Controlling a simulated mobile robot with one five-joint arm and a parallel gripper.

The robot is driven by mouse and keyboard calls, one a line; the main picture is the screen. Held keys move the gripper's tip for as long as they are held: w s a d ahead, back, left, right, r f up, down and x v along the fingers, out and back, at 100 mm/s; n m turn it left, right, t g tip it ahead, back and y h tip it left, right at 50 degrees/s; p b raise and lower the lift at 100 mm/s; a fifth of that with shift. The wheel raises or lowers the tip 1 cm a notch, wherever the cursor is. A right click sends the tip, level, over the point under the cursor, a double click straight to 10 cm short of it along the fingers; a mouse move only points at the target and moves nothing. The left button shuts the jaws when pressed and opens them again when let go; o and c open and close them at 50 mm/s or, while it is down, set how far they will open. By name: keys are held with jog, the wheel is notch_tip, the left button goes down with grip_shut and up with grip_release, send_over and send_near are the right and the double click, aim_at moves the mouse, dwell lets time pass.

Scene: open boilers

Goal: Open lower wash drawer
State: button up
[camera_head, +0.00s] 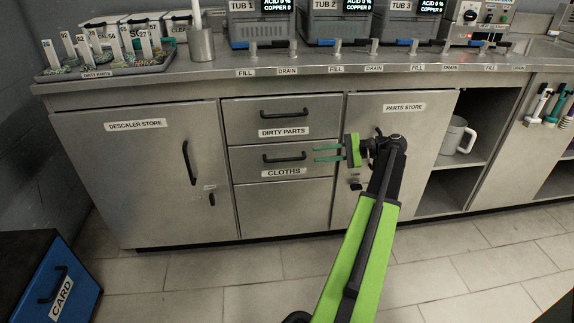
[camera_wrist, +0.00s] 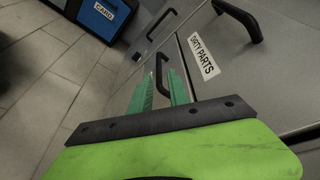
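The drawer stack has an upper drawer (camera_head: 248,118) labelled DIRTY PARTS, a drawer labelled CLOTHS (camera_head: 248,160) below it, and a plain steel front (camera_head: 284,208) at the bottom. All look closed. The CLOTHS drawer has a black bar handle (camera_head: 283,158). My gripper (camera_head: 316,154) is open, its two green fingers one above the other, pointing left just right of that handle's right end. In the wrist view the fingers (camera_wrist: 162,78) are apart, with the dark handle (camera_wrist: 159,72) showing between their tips. I cannot tell whether they touch it.
The DIRTY PARTS handle (camera_head: 284,113) is just above; it also shows in the wrist view (camera_wrist: 240,18). A DESCALER STORE door (camera_head: 150,180) is left, a PARTS STORE door (camera_head: 420,125) right. A blue CARD box (camera_head: 75,265) stands front left. The tiled floor (camera_head: 190,275) before the drawers is clear.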

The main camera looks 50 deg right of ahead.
jog(key=m+t+h, duration=0.1)
send_near(294, 159)
jog(key=b+x, duration=0.4)
jog(key=x, duration=0.8)
grip_shut()
dwell(1.3)
